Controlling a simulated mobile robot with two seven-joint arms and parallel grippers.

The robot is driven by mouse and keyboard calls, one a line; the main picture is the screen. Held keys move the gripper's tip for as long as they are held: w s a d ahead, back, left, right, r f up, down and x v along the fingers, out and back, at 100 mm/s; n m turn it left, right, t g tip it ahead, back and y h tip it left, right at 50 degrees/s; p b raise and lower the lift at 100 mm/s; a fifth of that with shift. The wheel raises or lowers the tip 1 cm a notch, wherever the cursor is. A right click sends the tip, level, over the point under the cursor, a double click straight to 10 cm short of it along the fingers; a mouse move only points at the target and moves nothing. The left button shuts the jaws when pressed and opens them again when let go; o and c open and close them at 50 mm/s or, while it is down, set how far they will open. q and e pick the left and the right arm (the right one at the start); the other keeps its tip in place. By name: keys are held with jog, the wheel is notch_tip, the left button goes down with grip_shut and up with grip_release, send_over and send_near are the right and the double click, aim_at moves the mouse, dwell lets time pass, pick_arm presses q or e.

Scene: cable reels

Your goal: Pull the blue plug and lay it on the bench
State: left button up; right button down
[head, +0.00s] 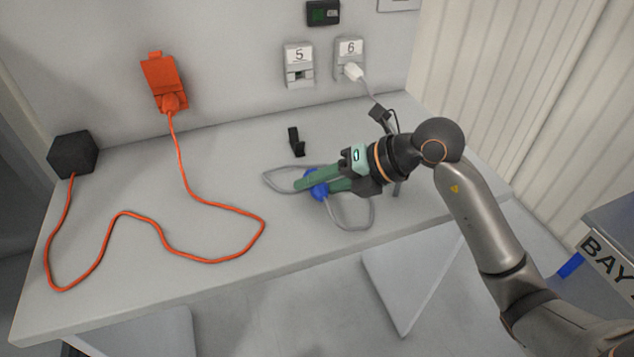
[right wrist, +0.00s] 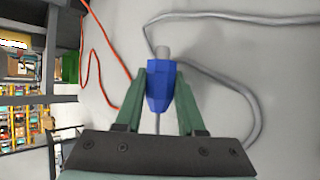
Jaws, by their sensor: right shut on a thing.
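The blue plug (head: 317,186) is between the green fingers of my right gripper (head: 307,183), low over the bench (head: 225,179). In the right wrist view the blue plug (right wrist: 161,85) sits between both fingertips of the right gripper (right wrist: 161,90), its grey end pointing away. I cannot tell whether the plug touches the bench. Its grey cable (head: 349,228) loops on the bench around the gripper. My left gripper is not in view.
An orange plug sits in an orange socket (head: 163,80), its orange cable (head: 185,259) running to a black box (head: 73,155). Socket 5 (head: 299,70) is empty; socket 6 (head: 349,55) holds a white plug (head: 353,72). A black holder (head: 296,142) stands on the bench. The front centre is clear.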

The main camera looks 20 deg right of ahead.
jog(key=shift+c, duration=2.2)
grip_release()
jog(key=shift+d+f, duration=0.1)
